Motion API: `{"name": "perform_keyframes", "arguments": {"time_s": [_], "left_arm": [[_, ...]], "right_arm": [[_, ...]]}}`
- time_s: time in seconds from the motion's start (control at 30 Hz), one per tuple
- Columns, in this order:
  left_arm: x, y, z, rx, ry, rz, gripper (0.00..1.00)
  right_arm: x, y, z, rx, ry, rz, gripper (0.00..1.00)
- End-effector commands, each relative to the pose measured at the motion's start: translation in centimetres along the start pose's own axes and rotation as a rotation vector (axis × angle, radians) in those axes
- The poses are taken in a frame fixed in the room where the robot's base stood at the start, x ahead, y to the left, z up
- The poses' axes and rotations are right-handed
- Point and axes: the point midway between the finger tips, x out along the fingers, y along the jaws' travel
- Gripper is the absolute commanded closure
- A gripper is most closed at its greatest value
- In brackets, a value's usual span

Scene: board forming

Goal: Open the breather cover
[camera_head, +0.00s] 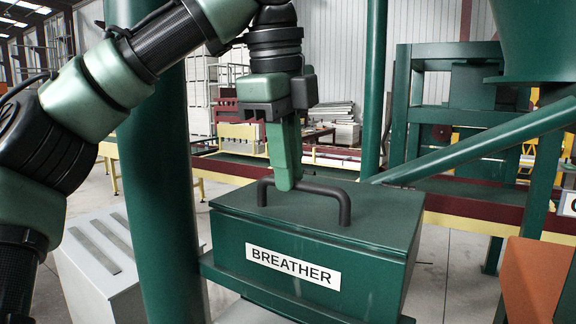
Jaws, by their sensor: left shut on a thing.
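The breather cover (372,219) is the dark green top of a box with a white BREATHER label (293,266) on its front. The cover lies flat and closed on the box. A dark bar handle (325,190) stands on top of it. My left gripper (285,184) points down from above and is shut on the handle, left of the handle's middle. The far finger is hidden behind the near one. My right gripper is not in view.
A thick green post (160,190) stands just left of the box. A grey slotted cabinet (95,255) is at the lower left. A slanted green beam (470,147) passes behind the box on the right. An orange panel (535,280) is at the lower right.

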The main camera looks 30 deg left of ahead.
Motion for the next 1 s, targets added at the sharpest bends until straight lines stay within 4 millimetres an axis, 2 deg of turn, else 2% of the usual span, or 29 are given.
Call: {"name": "perform_keyframes", "arguments": {"time_s": [0.23, 0.37, 0.7, 1.0], "left_arm": [[0.1, 0.0, 0.0, 0.001, -0.002, 0.004, 1.0], [-0.4, -0.3, -0.1, 0.001, -0.002, 0.004, 1.0], [-4.6, -3.9, -0.1, -0.006, -0.003, 0.002, 1.0], [-6.1, -6.4, 0.0, -0.009, 0.0, 0.018, 1.0]], "right_arm": [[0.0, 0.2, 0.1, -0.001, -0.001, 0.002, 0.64], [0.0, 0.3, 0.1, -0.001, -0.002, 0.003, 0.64], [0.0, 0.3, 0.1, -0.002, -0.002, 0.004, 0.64], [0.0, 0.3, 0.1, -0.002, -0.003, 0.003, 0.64]]}}
